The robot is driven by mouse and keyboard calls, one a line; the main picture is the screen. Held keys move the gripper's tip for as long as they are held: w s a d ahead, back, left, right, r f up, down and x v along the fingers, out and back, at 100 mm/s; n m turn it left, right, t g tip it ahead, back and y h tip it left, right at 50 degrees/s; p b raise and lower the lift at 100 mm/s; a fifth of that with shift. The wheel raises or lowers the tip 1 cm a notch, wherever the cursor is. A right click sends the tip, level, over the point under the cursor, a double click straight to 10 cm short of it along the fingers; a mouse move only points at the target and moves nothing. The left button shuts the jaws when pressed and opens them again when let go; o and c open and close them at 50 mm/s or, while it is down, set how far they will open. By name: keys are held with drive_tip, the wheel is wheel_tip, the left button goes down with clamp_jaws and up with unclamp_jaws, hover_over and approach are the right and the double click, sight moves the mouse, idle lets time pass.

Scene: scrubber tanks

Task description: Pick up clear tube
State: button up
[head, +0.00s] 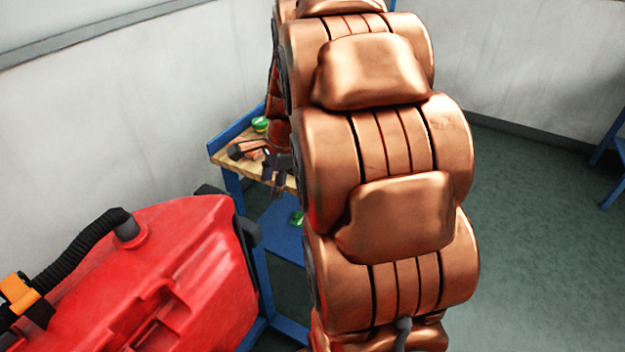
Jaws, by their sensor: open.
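I cannot make out a clear tube in the head view. My gripper (279,178) shows small and dark beside my copper-coloured arm, over the right part of a wooden-topped blue bench (218,158). Its jaws are open, and I see nothing held between them. My arm fills the middle of the picture and hides the right side of the bench top and whatever lies there.
A green round item (260,124) and an orange-and-dark item (246,149) lie on the bench. A green item (297,218) is on its lower shelf. A red scrubber tank (170,270) with a black hose (75,245) stands front left.

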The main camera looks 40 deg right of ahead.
drive_tip(key=w+d+f+m, duration=0.1)
drive_tip(key=d+f+m, duration=0.1)
drive_tip(key=d, duration=0.4)
drive_tip(key=w+d+f+m+t+h+b, duration=0.1)
drive_tip(key=w+d+f+m, duration=0.1)
drive_tip(key=d+m, duration=0.3)
drive_tip(key=w+d+f+m+t, duration=0.1)
drive_tip(key=d+f+m, duration=0.1)
drive_tip(key=d, duration=0.6)
drive_tip(key=shift+w+f+m+h, duration=0.15)
drive_tip(key=shift+f+m+h, duration=0.15)
drive_tip(key=shift+m, duration=0.6)
drive_tip(key=shift+s+d+p+x, duration=0.15)
drive_tip(key=shift+p+x, duration=0.05)
drive_tip(key=shift+x, duration=1.1)
drive_tip(key=shift+s+d+p+x, duration=0.1)
drive_tip(key=shift+s+p+x, duration=0.1)
drive_tip(key=shift+x, duration=1.1)
drive_tip(key=shift+f, duration=0.1)
clamp_jaws()
